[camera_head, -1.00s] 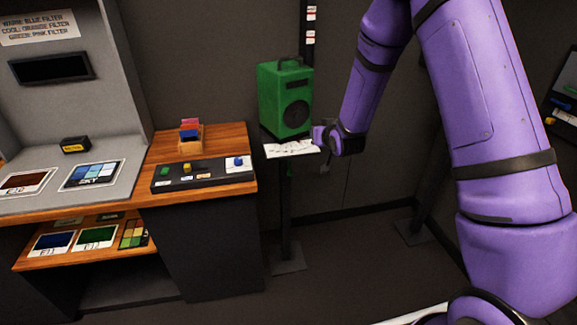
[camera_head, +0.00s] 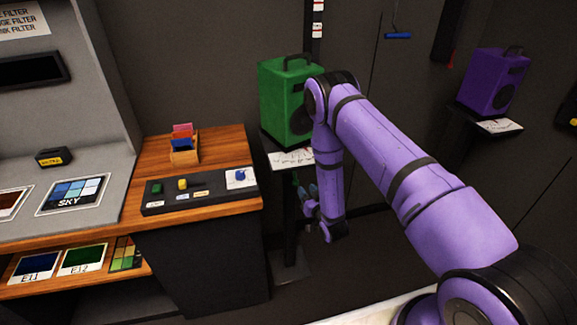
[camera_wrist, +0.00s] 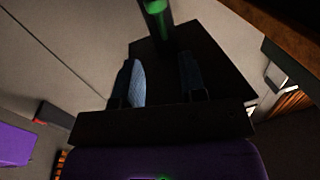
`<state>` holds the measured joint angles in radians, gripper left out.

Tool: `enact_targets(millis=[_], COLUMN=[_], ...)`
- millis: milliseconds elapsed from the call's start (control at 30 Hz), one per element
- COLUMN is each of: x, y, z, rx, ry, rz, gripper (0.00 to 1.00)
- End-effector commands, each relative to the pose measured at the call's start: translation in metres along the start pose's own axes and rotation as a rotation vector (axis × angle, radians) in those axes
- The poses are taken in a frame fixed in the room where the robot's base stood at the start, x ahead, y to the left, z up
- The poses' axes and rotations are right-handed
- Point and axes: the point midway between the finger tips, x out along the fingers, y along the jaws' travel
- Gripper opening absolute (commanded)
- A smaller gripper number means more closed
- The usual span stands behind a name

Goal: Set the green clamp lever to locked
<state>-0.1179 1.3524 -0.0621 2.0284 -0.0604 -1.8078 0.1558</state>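A small green part, which looks like the green clamp lever (camera_head: 295,180), shows on the dark stand post (camera_head: 291,225) under the green speaker, small and partly hidden by my arm. In the wrist view a green part (camera_wrist: 155,7) lies on a dark post at the top, beyond the fingertips. Its lever position cannot be told. My gripper (camera_head: 307,192) is just right of the post, below the speaker's shelf. In the wrist view my gripper (camera_wrist: 162,72) is open, with two blue-grey fingers apart and nothing seen between them.
The green speaker (camera_head: 286,98) stands above a shelf with a white paper (camera_head: 290,159). A wooden desk (camera_head: 225,147) with a control panel (camera_head: 205,189) is to the left. A purple speaker (camera_head: 490,83) on another stand is to the right.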

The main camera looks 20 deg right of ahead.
Motion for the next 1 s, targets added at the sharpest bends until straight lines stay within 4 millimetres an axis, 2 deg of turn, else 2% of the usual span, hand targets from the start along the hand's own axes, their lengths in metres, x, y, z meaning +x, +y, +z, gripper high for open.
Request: enact_targets(millis=[100, 233, 500, 700, 1000], x=[0.001, 0.015, 0.062, 0.091, 0.106], y=[0.0, 0.0, -0.001, 0.0, 0.0], z=[0.003, 0.002, 0.002, 0.002, 0.002], rx=[0.001, 0.0, -0.001, -0.001, 0.0], ry=[0.006, 0.008, 0.009, 0.007, 0.005], rz=[-0.002, -0.003, -0.003, -0.003, -0.002], gripper=[0.38, 0.38, 0.38, 0.38, 0.38])
